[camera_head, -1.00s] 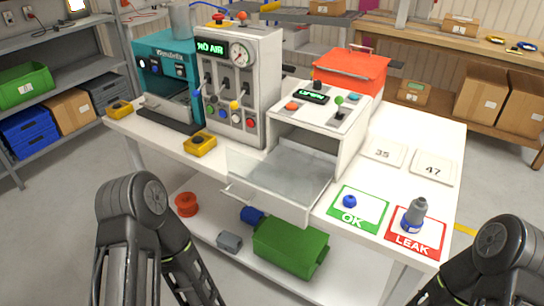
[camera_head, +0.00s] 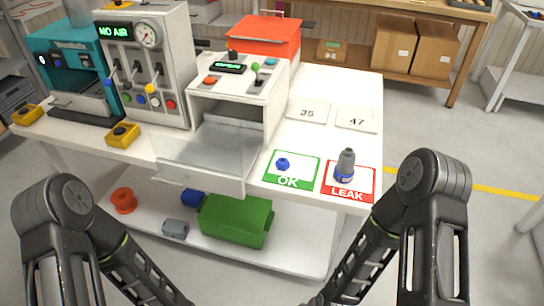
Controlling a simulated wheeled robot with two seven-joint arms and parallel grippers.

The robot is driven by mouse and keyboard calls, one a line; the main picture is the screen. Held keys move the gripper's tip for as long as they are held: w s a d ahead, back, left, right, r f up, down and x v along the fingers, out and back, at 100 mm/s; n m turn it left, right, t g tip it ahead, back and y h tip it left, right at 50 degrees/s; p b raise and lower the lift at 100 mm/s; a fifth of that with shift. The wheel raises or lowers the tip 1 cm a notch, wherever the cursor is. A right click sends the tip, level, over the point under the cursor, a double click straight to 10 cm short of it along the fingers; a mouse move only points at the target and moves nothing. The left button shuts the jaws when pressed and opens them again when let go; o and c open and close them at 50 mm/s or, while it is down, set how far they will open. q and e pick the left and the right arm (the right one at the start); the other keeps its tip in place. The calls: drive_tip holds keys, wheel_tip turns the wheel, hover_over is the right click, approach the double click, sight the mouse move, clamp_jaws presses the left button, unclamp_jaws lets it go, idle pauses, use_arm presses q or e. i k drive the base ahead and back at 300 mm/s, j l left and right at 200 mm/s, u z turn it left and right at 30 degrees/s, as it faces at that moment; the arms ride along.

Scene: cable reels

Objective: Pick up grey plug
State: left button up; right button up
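A small grey plug-like piece (camera_head: 176,228) lies on the lower shelf (camera_head: 290,250) of the white bench, left of a green bin (camera_head: 235,220). Another grey piece (camera_head: 346,160) with a blue base stands upright on the red LEAK card (camera_head: 349,193) on the bench top. I cannot tell for sure which is the grey plug. My two arms reach down at the left and right of the picture. Both grippers are below the picture's lower edge, so their fingers do not show. Neither grey piece is touched by a visible part of my arms.
A blue piece (camera_head: 191,197) and an orange spool (camera_head: 123,200) share the lower shelf. A small blue part (camera_head: 282,164) is on the green OK card (camera_head: 291,182). A clear drawer (camera_head: 205,160) stands open over the shelf. The floor right of the bench is clear.

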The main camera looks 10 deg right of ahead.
sight(343, 172)
drive_tip(key=z, duration=2.5)
drive_tip(key=k+j, duration=0.2)
drive_tip(key=j, duration=0.2)
drive_tip(key=k+j, duration=0.15)
drive_tip(key=j, duration=0.2)
drive_tip(key=k+j, duration=0.2)
drive_tip(key=j, duration=0.2)
drive_tip(key=z, duration=0.05)
